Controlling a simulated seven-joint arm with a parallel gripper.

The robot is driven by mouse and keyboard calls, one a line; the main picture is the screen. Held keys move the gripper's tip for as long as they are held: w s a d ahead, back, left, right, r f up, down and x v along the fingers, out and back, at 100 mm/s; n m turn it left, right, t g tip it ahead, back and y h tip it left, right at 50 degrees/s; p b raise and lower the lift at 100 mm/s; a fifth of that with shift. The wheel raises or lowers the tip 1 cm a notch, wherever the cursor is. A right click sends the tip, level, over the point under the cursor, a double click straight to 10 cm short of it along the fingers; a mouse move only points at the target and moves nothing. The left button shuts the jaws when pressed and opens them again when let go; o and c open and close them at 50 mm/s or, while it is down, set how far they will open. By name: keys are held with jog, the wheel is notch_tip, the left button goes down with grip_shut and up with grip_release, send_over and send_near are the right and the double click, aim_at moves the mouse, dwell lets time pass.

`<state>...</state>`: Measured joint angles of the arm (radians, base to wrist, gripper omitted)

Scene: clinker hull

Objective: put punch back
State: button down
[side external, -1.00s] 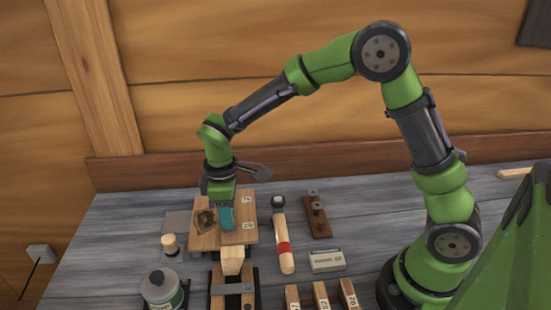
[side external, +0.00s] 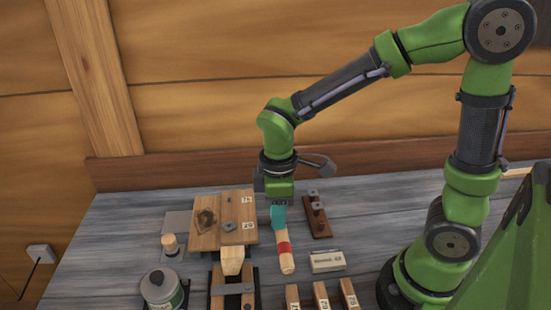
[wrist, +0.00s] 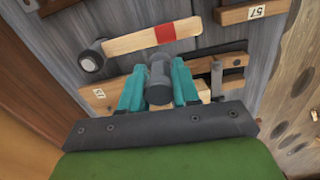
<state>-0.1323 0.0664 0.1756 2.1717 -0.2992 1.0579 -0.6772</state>
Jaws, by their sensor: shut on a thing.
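My gripper (side external: 278,216) is over the bench with its teal fingers pointing down, in front of the hammer's head in the side view. In the wrist view its fingers are shut on a grey cylinder, which I take to be the punch (wrist: 158,82), seen nearly end-on. In the side view the fingers hide the punch. A dark brown rack (side external: 321,227) with grey-topped tools stands just right of my gripper. I cannot tell whether it has an empty place.
The hammer (side external: 285,258) with a red band lies close by; it also shows in the wrist view (wrist: 125,44). A plank board (side external: 206,238) lies to the left. A pale box (side external: 327,261) and several labelled blocks (side external: 321,296) stand at the front. A jar (side external: 161,290) is front left.

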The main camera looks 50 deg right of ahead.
jog(key=s+d+r, duration=0.1)
jog(key=s+r, duration=0.2)
jog(key=r, duration=0.1)
jog(key=shift+s+r, duration=0.3)
jog(key=shift+s, duration=0.05)
dwell(0.9)
jog(key=shift+d+r, duration=0.1)
jog(key=shift+r, duration=0.2)
dwell(0.5)
jog(key=shift+r, duration=1.9)
jog(key=shift+r, duration=0.15)
jog(key=shift+w+d+f, duration=2.2)
jog(key=shift+w+f, duration=0.4)
jog(key=shift+f, duration=0.65)
jog(key=shift+w+d+f, duration=2.25)
jog(key=shift+w+f, duration=0.35)
jog(key=shift+f, duration=0.7)
jog(key=shift+w+d+f, duration=2.2)
jog(key=shift+w+f, duration=0.4)
jog(key=shift+f, duration=0.65)
